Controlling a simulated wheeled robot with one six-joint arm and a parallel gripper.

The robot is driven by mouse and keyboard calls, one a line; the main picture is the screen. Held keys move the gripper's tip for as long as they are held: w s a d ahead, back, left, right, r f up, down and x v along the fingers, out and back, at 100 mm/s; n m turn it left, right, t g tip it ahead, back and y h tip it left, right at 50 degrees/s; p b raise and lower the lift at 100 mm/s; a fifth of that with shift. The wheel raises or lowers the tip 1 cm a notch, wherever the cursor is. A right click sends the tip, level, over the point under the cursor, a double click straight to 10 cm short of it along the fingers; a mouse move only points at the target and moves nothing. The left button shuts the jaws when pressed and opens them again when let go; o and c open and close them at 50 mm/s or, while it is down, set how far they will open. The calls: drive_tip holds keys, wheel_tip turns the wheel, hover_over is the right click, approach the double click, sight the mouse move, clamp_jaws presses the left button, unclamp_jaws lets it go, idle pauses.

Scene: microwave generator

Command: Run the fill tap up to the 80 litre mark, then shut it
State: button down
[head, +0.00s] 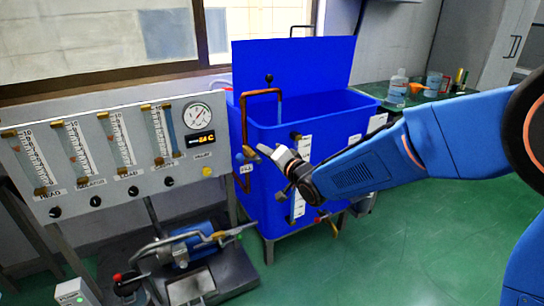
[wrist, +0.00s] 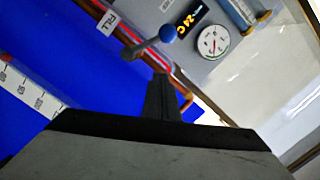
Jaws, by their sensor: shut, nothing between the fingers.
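The blue tank (head: 262,205) stands in the middle of the head view with its lid raised. A copper fill pipe (head: 244,112) bends over its rim, and a pale bluish streak hangs below the spout. The fill tap's lever with a blue ball end (wrist: 166,33) sticks out across the pipe beside the FILL label (wrist: 108,22). My gripper (head: 262,149) is shut and empty close to the tap; its fingertips (wrist: 160,80) are just below the lever in the wrist view. Whether they touch is unclear. A white litre scale (wrist: 30,92) runs down the tank; the water level is not readable.
A grey panel (head: 110,150) with several flow tubes, knobs and a round gauge (head: 197,116) stands left of the tank. A blue pump (head: 188,245) sits on the floor in front. A green bench with bottles (head: 398,87) is behind at right. The right floor is clear.

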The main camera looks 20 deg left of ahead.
sight(249, 159)
drive_tip(key=shift+s+a+f, duration=0.25)
drive_tip(key=shift+a+f, duration=0.15)
drive_tip(key=shift+a, duration=0.25)
drive_tip(key=shift+s+a+f, duration=0.2)
drive_tip(key=shift+a+f, duration=0.15)
drive_tip(key=shift+a, duration=0.25)
drive_tip(key=shift+s+a+f, duration=0.25)
drive_tip(key=shift+a+f, duration=0.15)
drive_tip(key=shift+a, duration=0.25)
drive_tip(key=shift+s+a+f, duration=0.35)
drive_tip(key=shift+a+f, duration=0.1)
drive_tip(key=shift+f, duration=0.05)
drive_tip(key=shift+r, duration=0.1)
